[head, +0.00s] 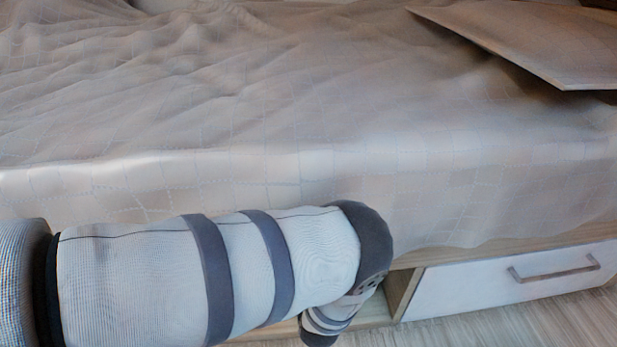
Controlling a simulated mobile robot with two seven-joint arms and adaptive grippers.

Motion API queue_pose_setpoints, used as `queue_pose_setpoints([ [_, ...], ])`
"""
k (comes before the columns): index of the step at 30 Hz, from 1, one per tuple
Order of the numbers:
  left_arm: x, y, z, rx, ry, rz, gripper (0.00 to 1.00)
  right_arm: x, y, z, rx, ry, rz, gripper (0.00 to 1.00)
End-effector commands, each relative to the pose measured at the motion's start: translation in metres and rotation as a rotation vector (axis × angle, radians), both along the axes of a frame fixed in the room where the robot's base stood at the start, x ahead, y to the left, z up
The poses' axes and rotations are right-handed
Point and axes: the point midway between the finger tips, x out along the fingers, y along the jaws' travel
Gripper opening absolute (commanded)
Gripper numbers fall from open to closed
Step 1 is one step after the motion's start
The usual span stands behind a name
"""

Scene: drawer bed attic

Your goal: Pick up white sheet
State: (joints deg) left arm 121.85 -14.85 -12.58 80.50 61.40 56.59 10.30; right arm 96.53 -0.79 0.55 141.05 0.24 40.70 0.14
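A pale, creased cover with a faint grid pattern (200,110) lies over the bed and hangs down its front side. A flat, thin, whitish sheet-like panel (535,42) lies on the cover at the upper right, with its right part cut off by the picture edge. I cannot tell for sure which of these is the white sheet. My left arm comes in from the left in front of the bed and bends downward near the bottom centre. My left gripper is not visible, and my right arm and gripper are not in view.
A white drawer with a grey handle (553,272) is shut in the wooden bed base at the lower right. An open compartment (378,312) is beside it, partly hidden by my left arm. Light wooden floor (560,325) is clear at the bottom right.

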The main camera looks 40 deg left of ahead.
Motion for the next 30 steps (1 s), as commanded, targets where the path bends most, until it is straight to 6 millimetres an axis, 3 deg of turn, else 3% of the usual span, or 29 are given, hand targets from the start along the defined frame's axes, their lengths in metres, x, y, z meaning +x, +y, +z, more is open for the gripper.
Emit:
queue_pose_setpoints([
  [7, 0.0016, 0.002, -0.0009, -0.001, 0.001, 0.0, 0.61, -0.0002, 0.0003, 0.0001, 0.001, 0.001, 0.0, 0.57],
  [15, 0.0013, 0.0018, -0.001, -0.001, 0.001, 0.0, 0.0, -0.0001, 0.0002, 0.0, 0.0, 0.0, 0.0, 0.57],
  [30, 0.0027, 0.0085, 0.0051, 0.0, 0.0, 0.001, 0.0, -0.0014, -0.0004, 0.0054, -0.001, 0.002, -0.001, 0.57],
])
